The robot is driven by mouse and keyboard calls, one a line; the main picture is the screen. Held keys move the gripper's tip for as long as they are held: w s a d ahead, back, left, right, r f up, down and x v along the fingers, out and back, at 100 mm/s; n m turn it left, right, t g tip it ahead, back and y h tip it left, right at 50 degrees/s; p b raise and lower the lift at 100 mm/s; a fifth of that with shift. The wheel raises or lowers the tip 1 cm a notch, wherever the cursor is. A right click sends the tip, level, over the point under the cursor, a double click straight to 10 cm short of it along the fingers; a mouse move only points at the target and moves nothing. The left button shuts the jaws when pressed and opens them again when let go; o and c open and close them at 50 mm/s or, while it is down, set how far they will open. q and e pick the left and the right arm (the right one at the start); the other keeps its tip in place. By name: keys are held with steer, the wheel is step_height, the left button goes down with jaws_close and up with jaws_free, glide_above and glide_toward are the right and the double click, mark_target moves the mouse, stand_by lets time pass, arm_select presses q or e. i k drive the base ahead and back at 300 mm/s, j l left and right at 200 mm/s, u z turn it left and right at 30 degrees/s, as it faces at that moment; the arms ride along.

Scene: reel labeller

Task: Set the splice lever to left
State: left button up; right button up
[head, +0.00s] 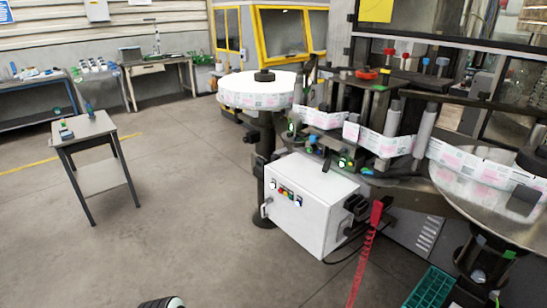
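The reel labeller stands at the centre and right of the head view. A label web (386,144) runs from the white reel (258,80) on the left, past upright rollers, to the large reel (480,172) on the right. I cannot clearly pick out the splice lever or its setting. A small dark upright piece (327,165) stands above the white control box (310,212), near coloured knobs (345,162). A red handle-like piece (377,212) is right of the box.
A small grey table (92,126) with small items stands at the left. Workbenches (158,66) line the back wall. A green crate (430,288) is on the floor at the lower right. Open floor lies in front of the control box and to its left.

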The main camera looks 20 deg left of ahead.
mark_target(326, 169)
steer(key=i+l+u, duration=0.15)
steer(key=i+l, duration=0.6)
steer(key=l, duration=0.15)
